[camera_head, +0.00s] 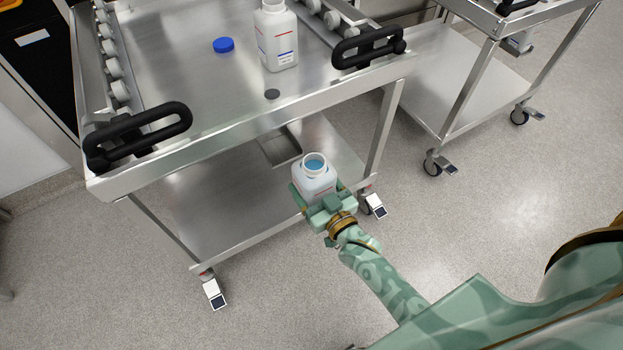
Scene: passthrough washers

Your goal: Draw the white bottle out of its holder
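A white open-topped bottle (313,179) with blue contents is in my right gripper (318,198), in front of the steel cart and below its top. The fingers are on both sides of the bottle, which looks close to upright. A grey metal open box (280,148), perhaps the holder, is just behind and left of this bottle. The bottle looks apart from it. Whether the box hangs on the cart or sits on its lower shelf I cannot tell. A second white bottle (277,42), open, stands on the cart top. My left gripper is not in view.
The steel cart (185,75) has black handles (138,135) (367,47) at its front corners. A blue cap (223,45) and a dark disc (272,94) lie on its top. A second cart (455,85) stands at the right. Floor in front is clear.

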